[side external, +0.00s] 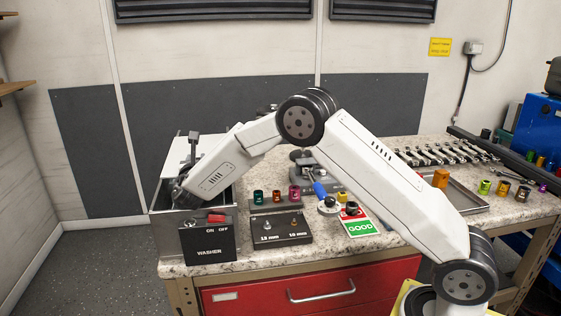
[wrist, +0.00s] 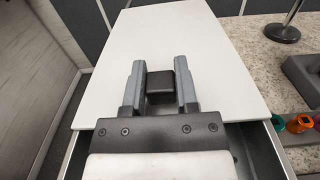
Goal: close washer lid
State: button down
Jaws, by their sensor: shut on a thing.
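The washer (side external: 208,247) is a grey metal box with a black front panel at the left end of the bench. Its white lid (side external: 178,155) stands raised and tilted over the back of the box, with the inside partly open in front. In the wrist view the lid (wrist: 205,45) fills the middle as a flat white plate with a small dark block-shaped handle (wrist: 160,88). My gripper (wrist: 160,66) is shut on this handle, one finger on each side. In the side view my gripper (side external: 193,142) is small and dark against the lid, and the handle is hard to make out.
A red switch (side external: 216,218) sits on the washer's panel. A wall (side external: 30,150) is left of the washer.

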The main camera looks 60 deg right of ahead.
jog(key=v, duration=0.8)
jog(key=shift+c, duration=1.8)
grip_release()
jog(key=shift+r, duration=0.1)
